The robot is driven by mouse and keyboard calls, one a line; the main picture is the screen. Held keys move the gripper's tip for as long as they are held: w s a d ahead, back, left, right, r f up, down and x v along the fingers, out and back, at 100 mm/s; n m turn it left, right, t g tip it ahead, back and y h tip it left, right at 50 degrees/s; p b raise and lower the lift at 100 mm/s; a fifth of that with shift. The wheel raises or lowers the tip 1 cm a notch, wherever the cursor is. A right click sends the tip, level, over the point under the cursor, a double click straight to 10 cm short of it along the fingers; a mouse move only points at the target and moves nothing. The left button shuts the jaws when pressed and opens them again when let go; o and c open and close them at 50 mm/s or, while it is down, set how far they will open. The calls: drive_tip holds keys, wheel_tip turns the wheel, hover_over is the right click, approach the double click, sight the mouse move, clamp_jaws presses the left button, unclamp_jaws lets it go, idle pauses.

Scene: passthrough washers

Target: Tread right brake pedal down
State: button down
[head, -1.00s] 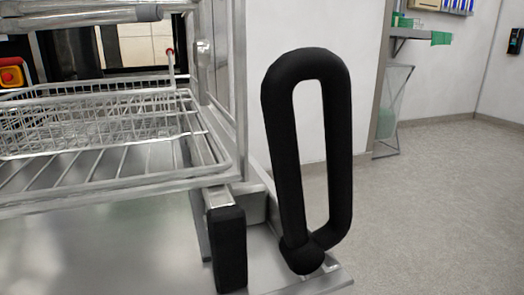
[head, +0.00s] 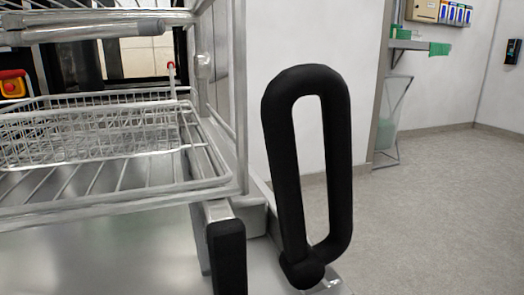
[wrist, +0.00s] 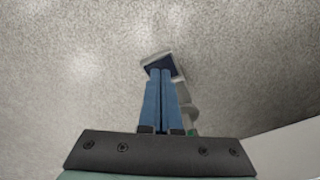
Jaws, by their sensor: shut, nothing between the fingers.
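In the wrist view, my gripper (wrist: 161,73) is shut and empty, its two blue fingers side by side and pointing away over the speckled floor. A small pale-edged piece with a dark blue face (wrist: 157,61), which looks like a pedal, lies right at the fingertips. The fingers cover part of it. I cannot tell whether they touch it or whether it is pressed down. A grey rounded part (wrist: 187,108) shows just right of the fingers. In the head view, neither the pedal nor my gripper shows.
In the head view, a metal rack with a wire basket (head: 90,135) fills the left. A tall black loop handle (head: 338,160) stands right of it, with a black upright block (head: 227,258) lower left. Open floor (head: 440,220) lies to the right. A pale surface (wrist: 290,150) borders the wrist view's lower right.

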idle(0.4)
drive_tip(key=shift+f+b, duration=1)
drive_tip(key=shift+f, duration=0.6)
drive_tip(key=shift+w, duration=0.1)
drive_tip(key=shift+r, duration=0.1)
wheel_tip(320, 180, up, 8)
drive_tip(key=p, duration=0.9)
